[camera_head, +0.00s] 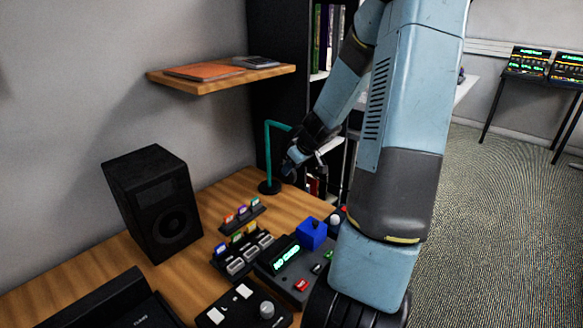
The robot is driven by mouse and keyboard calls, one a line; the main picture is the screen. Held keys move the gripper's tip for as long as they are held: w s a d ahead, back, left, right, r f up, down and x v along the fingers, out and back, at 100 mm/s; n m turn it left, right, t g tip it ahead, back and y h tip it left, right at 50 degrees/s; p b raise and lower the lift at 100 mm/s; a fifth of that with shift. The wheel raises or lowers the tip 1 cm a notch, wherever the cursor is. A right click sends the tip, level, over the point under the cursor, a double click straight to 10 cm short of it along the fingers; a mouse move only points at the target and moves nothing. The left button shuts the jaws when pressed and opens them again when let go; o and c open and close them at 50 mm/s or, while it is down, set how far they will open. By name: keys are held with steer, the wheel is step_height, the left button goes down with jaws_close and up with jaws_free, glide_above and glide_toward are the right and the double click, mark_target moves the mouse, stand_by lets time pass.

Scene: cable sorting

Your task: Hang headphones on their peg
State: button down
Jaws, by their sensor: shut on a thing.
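My gripper (298,154) is at the end of my blue arm, close beside the upright of a teal stand with a bent top arm and a round black base (269,187). This teal stand (267,150) looks like the headphone peg and stands upright at the desk's back right. My gripper is shut on a small dark blue rounded piece (289,171), which appears to be part of the headphones. Most of the headphones is hidden by my gripper or too small to make out. I cannot tell whether they touch the stand.
The wooden desk (213,198) holds a black speaker (153,203), small racks of coloured cards (241,217), a blue box (312,233) and a dark control panel (285,262). A wall shelf (222,79) is above the desk. A dark bookcase (272,45) stands behind the stand.

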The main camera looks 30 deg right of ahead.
steer(key=shift+s+a+f, duration=0.1)
steer(key=c, duration=0.7)
jaws_free()
steer(key=shift+c, duration=0.2)
steer(key=v, duration=1.4)
steer(key=s+a+r+g, duration=0.1)
steer(key=s+a+r, duration=0.25)
steer(key=a, duration=0.55)
steer(key=s+a+r+m, duration=0.1)
steer(key=s+a+r, duration=0.1)
steer(key=s, duration=0.3)
steer(key=s+a+r+m+h, duration=0.1)
steer(key=s+a+r, duration=0.2)
steer(key=s+a, duration=0.2)
steer(key=s+a+r+m+h, duration=0.1)
steer(key=s+a+r+m, duration=0.1)
steer(key=s, duration=0.5)
steer(key=shift+a+r, duration=0.7)
steer(key=shift+a, duration=0.1)
steer(key=shift+s, duration=0.1)
